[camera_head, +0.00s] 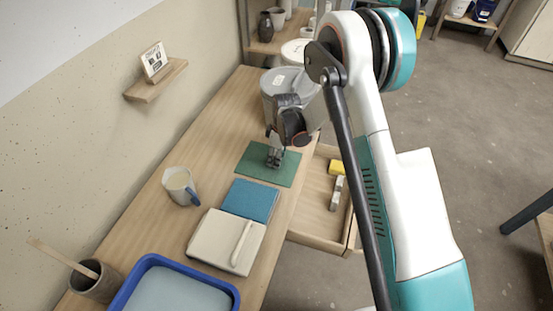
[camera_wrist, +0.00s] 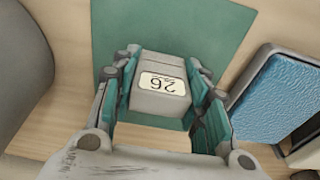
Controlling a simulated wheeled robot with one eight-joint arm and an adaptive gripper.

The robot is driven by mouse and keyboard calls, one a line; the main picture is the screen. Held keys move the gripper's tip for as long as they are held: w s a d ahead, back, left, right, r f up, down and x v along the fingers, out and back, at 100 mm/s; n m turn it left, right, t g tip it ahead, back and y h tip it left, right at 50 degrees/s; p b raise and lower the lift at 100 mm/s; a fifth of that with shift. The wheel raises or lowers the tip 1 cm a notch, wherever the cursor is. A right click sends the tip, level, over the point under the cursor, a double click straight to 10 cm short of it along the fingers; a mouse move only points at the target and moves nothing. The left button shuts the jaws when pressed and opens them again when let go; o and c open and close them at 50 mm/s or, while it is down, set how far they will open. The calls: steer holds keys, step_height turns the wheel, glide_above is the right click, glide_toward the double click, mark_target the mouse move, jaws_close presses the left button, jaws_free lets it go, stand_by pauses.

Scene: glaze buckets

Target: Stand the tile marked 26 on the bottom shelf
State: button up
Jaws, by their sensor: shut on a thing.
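The tile marked 26 (camera_wrist: 158,101) is a grey block with a pale label, and its number looks upside down in the wrist view. My gripper (camera_wrist: 160,100) is shut on it, with one finger on each side. In the head view my gripper (camera_head: 274,160) points down over the green mat (camera_head: 254,172) on the bench, and the tile is hard to make out there. I cannot tell whether the tile touches the mat. A small wooden wall shelf (camera_head: 143,95) at the left holds a card-like piece (camera_head: 154,62). A shelf unit (camera_head: 263,46) with dark and pale vessels stands at the back.
A mug (camera_head: 181,186), blue textured slab (camera_head: 250,200), pale slab (camera_head: 213,239) and blue tray (camera_head: 151,262) are on the bench. An open drawer (camera_head: 308,221) juts out at right, holding small items.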

steer(key=shift+f, duration=0.25)
steer(key=shift+f, duration=0.2)
steer(key=o, duration=1.1)
steer(key=shift+r, duration=0.2)
steer(key=r+p, duration=0.1)
steer(key=r, duration=0.3)
steer(key=d+r+p, duration=0.1)
steer(key=r+p, duration=0.1)
steer(key=r, duration=0.2)
steer(key=r+p, duration=0.1)
steer(key=r, duration=0.3)
steer(key=shift+s+d+r, duration=0.1)
steer(key=shift+s+d, duration=0.1)
steer(key=shift+s, duration=0.05)
